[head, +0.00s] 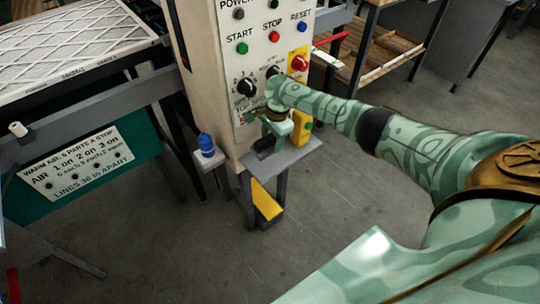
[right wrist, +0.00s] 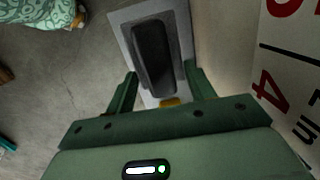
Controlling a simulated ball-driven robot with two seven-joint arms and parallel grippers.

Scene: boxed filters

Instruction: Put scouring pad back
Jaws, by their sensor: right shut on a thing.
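The scouring pad appears to be the dark grey oblong block (head: 264,147) at the left end of a small grey shelf (head: 291,156) in the head view. In the right wrist view the block (right wrist: 153,45) lies lengthwise over the grey shelf (right wrist: 123,30), its near end between my fingers. My right gripper (head: 275,130) is over the shelf, pointing down, shut on this block; its fingers (right wrist: 160,72) stand on either side. The finger contact is hard to see, and I cannot tell whether the block touches the shelf. My left gripper is not in view.
The control column (head: 225,90) with buttons and knobs rises right behind the shelf. A blue bottle (head: 206,144) stands on a small ledge to the left. A yellow piece (head: 265,199) sits below the shelf. The floor in front is clear.

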